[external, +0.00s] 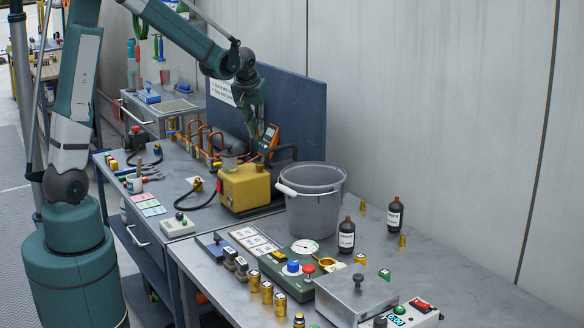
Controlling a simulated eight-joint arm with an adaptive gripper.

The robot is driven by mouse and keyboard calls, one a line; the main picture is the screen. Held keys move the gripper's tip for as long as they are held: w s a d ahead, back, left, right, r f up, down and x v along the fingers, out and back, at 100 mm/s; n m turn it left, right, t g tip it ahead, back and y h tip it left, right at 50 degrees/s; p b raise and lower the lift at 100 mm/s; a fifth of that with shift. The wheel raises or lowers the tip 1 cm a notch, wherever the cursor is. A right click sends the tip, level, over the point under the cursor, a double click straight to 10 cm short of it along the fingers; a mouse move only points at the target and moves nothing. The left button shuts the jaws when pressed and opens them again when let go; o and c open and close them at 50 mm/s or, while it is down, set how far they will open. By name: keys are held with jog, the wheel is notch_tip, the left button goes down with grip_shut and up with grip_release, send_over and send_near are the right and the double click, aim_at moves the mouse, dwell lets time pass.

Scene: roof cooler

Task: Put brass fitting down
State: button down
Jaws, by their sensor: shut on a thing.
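My gripper (256,138) hangs pointing down in front of the blue back panel (298,118), above and behind the yellow machine (246,187). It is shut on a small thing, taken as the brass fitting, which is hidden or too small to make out. Other brass-coloured fittings stand on the grey bench (465,262). Several are in a row at its front, such as one upright fitting (253,281). Another fitting (402,241) stands near the dark bottles, and one more (362,204) stands near the wall.
A grey bucket (313,205) stands right of the yellow machine. Copper pipes (205,140) rise at left. Two dark bottles (347,235) (394,214) and a grey box (355,292) stand on the bench. Its right end is clear.

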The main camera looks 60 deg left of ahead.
jog(key=s+a+f+n+g+y+b, duration=0.15)
jog(key=s+a+n, duration=0.45)
jog(key=s+a, duration=1.7)
notch_tip(320, 180, down, 10)
jog(key=w+a, duration=0.1)
jog(key=shift+w, duration=0.2)
jog(key=shift+f, duration=0.1)
jog(key=shift+f+b, duration=0.5)
jog(key=shift+f, duration=2.4)
jog(key=shift+f+b, duration=0.4)
jog(key=shift+f, duration=1.7)
jog(key=shift+f, duration=0.15)
